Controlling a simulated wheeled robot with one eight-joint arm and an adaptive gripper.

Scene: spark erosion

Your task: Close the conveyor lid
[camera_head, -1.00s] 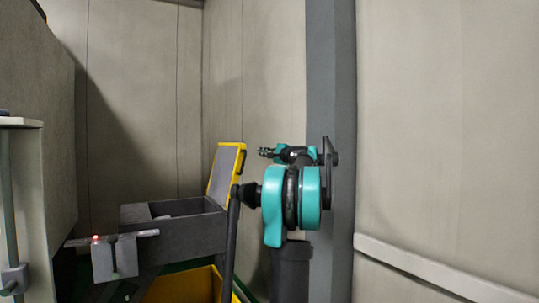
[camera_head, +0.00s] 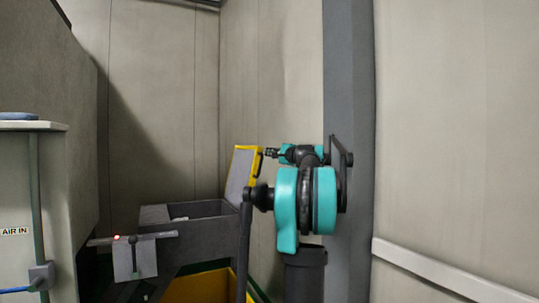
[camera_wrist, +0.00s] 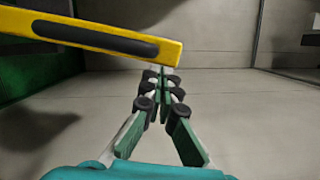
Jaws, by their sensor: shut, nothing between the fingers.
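The conveyor lid (camera_head: 239,174) is a grey panel with a yellow edge. It stands raised and steeply tilted at the right end of the dark conveyor trough (camera_head: 205,209). My gripper (camera_head: 268,153) is just right of the lid's upper yellow edge in the head view, small and partly merged with it. In the wrist view the yellow edge with a dark slot (camera_wrist: 95,36) crosses the upper left. My gripper (camera_wrist: 162,75) shows there below and right of that edge, fingers together and empty. I cannot tell whether it touches the lid.
A yellow bin (camera_head: 200,287) stands under the conveyor. A bracket with a red light (camera_head: 134,258) is on the trough's near side. A grey pillar (camera_head: 348,90) stands behind my arm. A cabinet (camera_head: 62,200) is at the left.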

